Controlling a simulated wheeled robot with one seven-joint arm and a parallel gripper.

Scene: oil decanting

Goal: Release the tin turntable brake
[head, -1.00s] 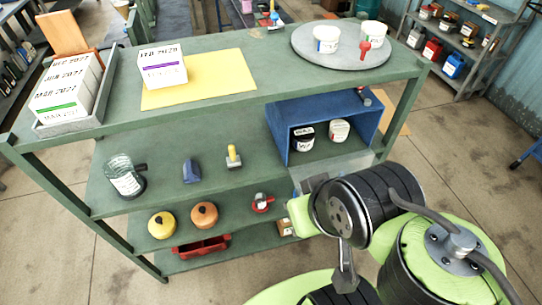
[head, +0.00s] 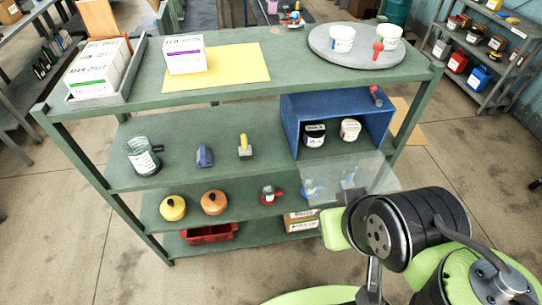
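The turntable (head: 348,62) is a grey round disc at the right end of the green shelf unit's top. Two white tins stand on it: one with a blue mark (head: 341,40) and one with a green rim (head: 388,37). A red knob-like part (head: 378,49) shows in front of the green-rimmed tin. A small red-topped part (head: 375,93) sits below the disc, at the blue box's upper right edge. I cannot tell which of these, if either, is the brake. My arm fills the lower right, well below the turntable; my gripper cannot be made out.
The blue open box (head: 290,125) holds two jars. A clear panel (head: 365,172) juts out below it, close to my arm. A card tray (head: 135,72) and yellow sheet (head: 240,72) lie on the top. Floor is free left of the unit.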

